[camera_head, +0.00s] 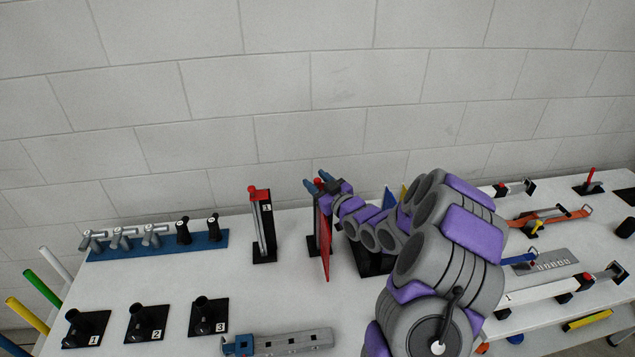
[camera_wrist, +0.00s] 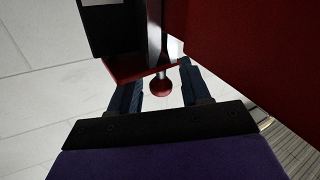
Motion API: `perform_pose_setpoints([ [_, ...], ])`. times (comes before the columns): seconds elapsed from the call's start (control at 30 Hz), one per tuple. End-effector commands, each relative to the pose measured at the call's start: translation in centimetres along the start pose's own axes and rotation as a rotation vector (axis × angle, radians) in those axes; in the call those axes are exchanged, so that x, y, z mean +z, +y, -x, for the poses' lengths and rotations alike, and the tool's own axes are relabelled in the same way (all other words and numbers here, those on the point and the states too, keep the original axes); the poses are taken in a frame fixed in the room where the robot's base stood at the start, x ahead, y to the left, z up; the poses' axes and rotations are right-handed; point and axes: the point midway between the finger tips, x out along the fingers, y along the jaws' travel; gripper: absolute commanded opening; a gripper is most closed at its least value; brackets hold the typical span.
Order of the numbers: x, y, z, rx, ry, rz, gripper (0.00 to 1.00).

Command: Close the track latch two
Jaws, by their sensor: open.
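My gripper (camera_head: 316,181) is at the top of an upright fixture with a black base and a red panel (camera_head: 326,245), near the table's middle. Its number is not readable, so I cannot confirm it is track latch two. In the wrist view, a red ball knob (camera_wrist: 161,88) on a grey metal rod (camera_wrist: 156,45) is between the two blue fingers of my open gripper (camera_wrist: 160,84). I cannot tell whether either finger touches it. A red panel (camera_wrist: 255,60) fills the right side. A similar upright latch (camera_head: 262,225) with a red top stands to the left.
A blue rack (camera_head: 160,246) with several handles lies at the back left. Several numbered black mounts (camera_head: 147,323) stand in front of it. A grey bar (camera_head: 305,341) lies at the front. Long latches and tools (camera_head: 545,292) crowd the right side. A block wall (camera_head: 300,90) is behind.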

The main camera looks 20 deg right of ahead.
Motion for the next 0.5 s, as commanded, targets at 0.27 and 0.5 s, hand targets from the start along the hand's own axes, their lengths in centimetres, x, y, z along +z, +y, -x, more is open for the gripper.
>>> perform_pose_setpoints([
  [0.27,-0.03,0.02,0.01,0.000,0.000,0.000,0.36],
  [0.5,-0.04,0.04,0.02,0.001,0.000,0.000,0.13],
])
